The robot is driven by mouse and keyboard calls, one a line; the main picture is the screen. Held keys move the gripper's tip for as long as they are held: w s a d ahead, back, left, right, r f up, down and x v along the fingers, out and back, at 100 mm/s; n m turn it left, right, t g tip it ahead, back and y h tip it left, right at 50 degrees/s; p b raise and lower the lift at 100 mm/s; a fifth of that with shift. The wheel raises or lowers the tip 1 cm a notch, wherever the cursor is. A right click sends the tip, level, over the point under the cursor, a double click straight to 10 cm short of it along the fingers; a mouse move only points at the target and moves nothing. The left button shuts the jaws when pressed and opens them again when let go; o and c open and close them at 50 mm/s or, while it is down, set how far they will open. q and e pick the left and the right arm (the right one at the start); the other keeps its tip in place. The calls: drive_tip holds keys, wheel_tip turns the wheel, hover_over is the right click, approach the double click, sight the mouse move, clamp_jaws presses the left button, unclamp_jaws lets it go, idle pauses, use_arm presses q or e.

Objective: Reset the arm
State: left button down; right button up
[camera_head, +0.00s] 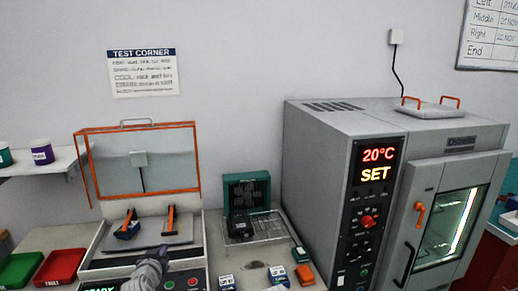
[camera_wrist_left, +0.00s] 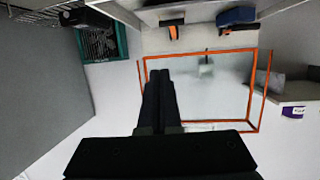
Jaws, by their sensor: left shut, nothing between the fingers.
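My left gripper (camera_head: 160,252) shows at the bottom left of the head view, in front of the test box (camera_head: 98,262). In the left wrist view its two dark fingers (camera_wrist_left: 160,78) lie together, shut, with nothing between them. The test box's clear lid with an orange frame (camera_head: 190,128) stands raised behind the box; it also shows in the left wrist view (camera_wrist_left: 253,90). Inside the box are a grey plate with two orange-and-black clamps (camera_head: 170,220) and a small blue part (camera_head: 128,230). My right gripper is in neither view.
A grey oven (camera_head: 320,140) reading 20°C SET stands at the right, its door shut. A green fan unit (camera_head: 246,190) and wire rack sit between. Small blocks (camera_head: 279,275) lie in front. Green (camera_head: 20,269) and red (camera_head: 60,266) trays are at the left.

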use_arm(q)
drive_tip(key=s+d+f+m+g+h+b, duration=0.1)
drive_tip(key=s+d+f+m+g+h, duration=0.1)
drive_tip(key=s+d+f+g, duration=0.5)
drive_tip(key=d+f+m+h+b, duration=0.1)
drive_tip(key=d+f+m+h, duration=0.1)
drive_tip(key=d+f, duration=0.65)
drive_tip(key=s+d+f+g+y, duration=0.1)
drive_tip(key=s+d+g, duration=0.3)
drive_tip(key=s, duration=0.4)
drive_tip(key=s+d+f+m+g+y, duration=0.1)
drive_tip(key=s+d+g+y, duration=0.1)
drive_tip(key=s, duration=0.6)
drive_tip(key=d+g, duration=0.1)
drive_tip(key=d, duration=0.1)
drive_tip(key=shift+d+f+g+y+b, duration=0.3)
drive_tip(key=shift+d+f+g+b, duration=0.05)
drive_tip(key=shift+g, duration=0.05)
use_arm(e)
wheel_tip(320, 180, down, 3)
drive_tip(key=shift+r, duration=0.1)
use_arm(q)
drive_tip(key=shift+s, duration=0.1)
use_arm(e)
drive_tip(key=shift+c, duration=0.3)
